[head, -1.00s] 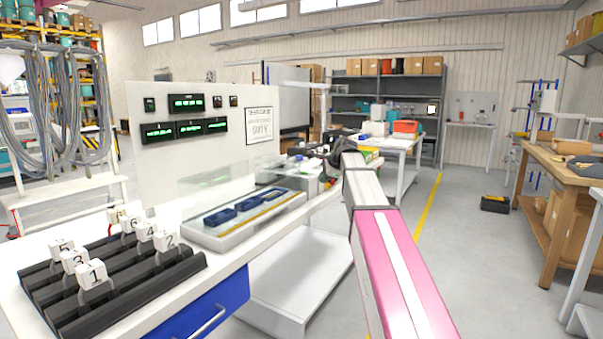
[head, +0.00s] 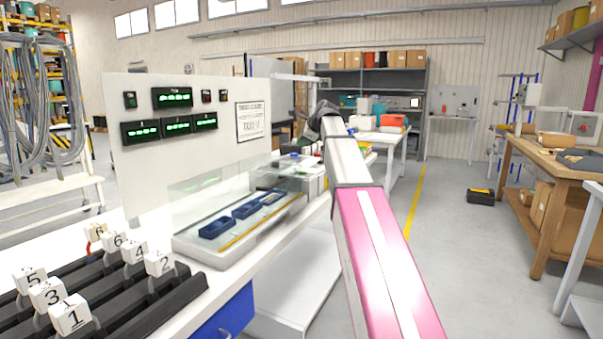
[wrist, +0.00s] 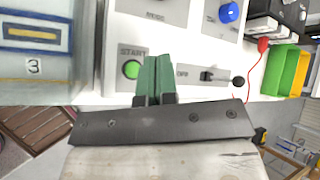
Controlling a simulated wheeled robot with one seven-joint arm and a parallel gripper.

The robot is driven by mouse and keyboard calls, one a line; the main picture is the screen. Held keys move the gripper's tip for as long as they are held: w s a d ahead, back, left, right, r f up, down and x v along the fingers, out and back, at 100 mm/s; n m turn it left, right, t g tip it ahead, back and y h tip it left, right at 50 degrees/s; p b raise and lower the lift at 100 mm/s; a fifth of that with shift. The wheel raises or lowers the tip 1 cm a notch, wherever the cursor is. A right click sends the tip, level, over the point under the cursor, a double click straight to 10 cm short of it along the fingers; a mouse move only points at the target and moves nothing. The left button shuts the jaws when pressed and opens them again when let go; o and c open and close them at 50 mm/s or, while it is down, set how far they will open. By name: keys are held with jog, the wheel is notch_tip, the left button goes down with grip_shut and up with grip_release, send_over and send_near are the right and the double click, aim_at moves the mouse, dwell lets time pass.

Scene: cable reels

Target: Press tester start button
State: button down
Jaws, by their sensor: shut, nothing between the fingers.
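In the wrist view the tester's light grey panel (wrist: 185,52) carries a round green start button (wrist: 132,69) under the word START. My gripper (wrist: 154,60) has its two green fingers together, with nothing between them. The fingertips lie just right of the button in the picture and leave it uncovered. I cannot tell whether the tips touch the panel. In the head view my arm hides the gripper and the button.
Right of my fingers are a black switch marked OFF (wrist: 218,76) and a blue knob (wrist: 229,12). Green (wrist: 280,68) and yellow (wrist: 300,72) bins stand farther right. A clear-covered tray with blue blocks (head: 246,211) and numbered black holders (head: 110,290) sit on the bench.

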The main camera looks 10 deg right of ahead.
jog(key=shift+f, duration=0.15)
jog(key=shift+f, duration=4.25)
jog(key=shift+f, duration=0.15)
jog(key=shift+f, duration=0.25)
jog(key=shift+f, duration=0.45)
jog(key=shift+r, duration=0.85)
jog(key=shift+r, duration=0.1)
